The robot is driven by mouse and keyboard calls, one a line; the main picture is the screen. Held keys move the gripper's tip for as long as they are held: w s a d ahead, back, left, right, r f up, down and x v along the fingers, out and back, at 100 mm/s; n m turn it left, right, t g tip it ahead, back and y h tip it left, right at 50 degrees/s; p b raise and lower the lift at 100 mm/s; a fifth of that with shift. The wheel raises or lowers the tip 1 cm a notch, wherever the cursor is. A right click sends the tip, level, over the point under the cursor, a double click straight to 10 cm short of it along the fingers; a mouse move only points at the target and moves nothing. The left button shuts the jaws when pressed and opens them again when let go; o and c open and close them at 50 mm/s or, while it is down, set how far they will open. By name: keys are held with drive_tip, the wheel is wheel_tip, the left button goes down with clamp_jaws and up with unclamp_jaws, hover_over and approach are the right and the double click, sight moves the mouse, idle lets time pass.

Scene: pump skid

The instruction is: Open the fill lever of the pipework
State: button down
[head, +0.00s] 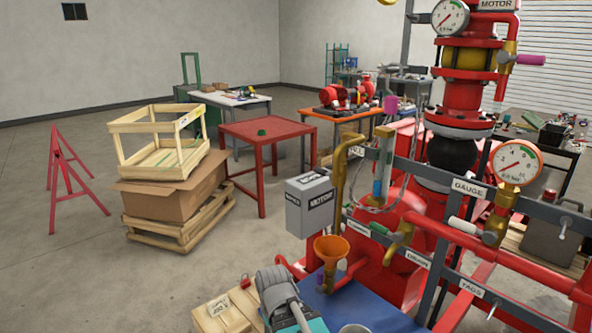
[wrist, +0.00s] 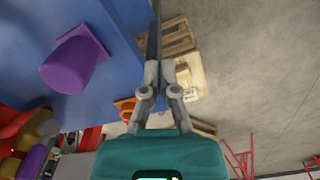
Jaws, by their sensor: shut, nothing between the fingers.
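The pipework is red, with brass fittings and a grey label rail. A FILL label (head: 357,150) sits beside a bent brass pipe (head: 345,170) that comes down above an orange funnel (head: 331,249). A magenta handle (head: 391,104) stands upright near that label; I cannot tell surely that it is the fill lever. My gripper (wrist: 153,50) is shut and empty in the wrist view, its fingers together beside the edge of a blue surface. It touches nothing that I can make out. In the head view my grey and teal arm end is low in the picture, below the funnel; its fingertips cannot be made out.
A grey MOTOR box (head: 310,205) stands left of the brass pipe. A gauge (head: 517,164) and other valves line the rail at right. A purple cup-like thing (wrist: 70,65) is near my fingers.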

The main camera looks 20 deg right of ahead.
drive_tip(key=w+d+r+m+t+h+p, duration=0.2)
drive_tip(key=w+d+r+m+h+p, duration=0.65)
drive_tip(key=w+d+r, duration=0.5)
drive_tip(key=w+r+m+t+h+p, duration=0.2)
drive_tip(key=w+r+h+p, duration=0.2)
drive_tip(key=r, duration=0.7)
drive_tip(key=w+d+r+m+t+h+p, duration=0.1)
drive_tip(key=w+r+m+t+h+p, duration=0.1)
drive_tip(key=r, duration=0.9)
drive_tip(key=w+m+h+p, duration=0.1)
drive_tip(key=w+h+p, duration=0.1)
drive_tip(key=shift+w+d, duration=0.2)
drive_tip(key=shift+w, duration=0.1)
drive_tip(key=shift+w+d+m+h, duration=0.1)
drive_tip(key=shift+d+m+h, duration=0.15)
